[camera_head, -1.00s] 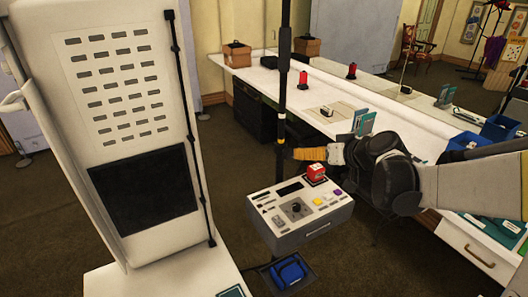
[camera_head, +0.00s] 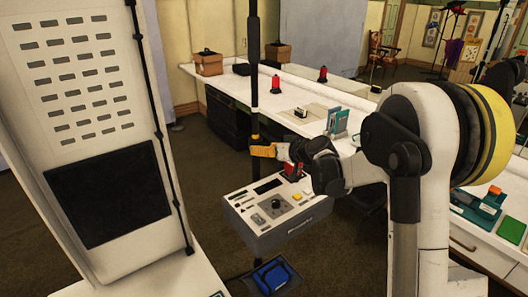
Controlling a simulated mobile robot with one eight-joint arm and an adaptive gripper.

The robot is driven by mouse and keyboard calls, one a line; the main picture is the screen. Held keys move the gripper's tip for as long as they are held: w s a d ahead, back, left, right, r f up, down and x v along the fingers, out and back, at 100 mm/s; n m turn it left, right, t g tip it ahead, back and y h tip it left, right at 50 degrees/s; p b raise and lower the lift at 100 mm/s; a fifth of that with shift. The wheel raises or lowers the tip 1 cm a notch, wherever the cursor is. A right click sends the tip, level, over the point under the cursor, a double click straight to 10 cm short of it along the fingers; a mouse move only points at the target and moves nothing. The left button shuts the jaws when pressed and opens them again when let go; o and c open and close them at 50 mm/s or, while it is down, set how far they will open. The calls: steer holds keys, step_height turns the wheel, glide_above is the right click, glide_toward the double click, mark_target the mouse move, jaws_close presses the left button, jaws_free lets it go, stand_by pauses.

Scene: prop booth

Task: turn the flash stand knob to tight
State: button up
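The flash stand (camera_head: 255,80) is a tall black pole right of the white slotted panel. The finger gap is too small to make out.
A grey control box (camera_head: 288,235) with a dial and coloured buttons lies below my gripper. A red object (camera_head: 293,170) is at its back edge. A blue bag (camera_head: 276,274) lies at the foot. A long white counter (camera_head: 225,78) runs behind. The white panel (camera_head: 75,60) stands left.

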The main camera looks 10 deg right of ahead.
steer(key=shift+w+a+f, duration=0.1)
steer(key=shift+w, duration=0.1)
steer(key=shift+c, duration=0.2)
steer(key=c, duration=1.1)
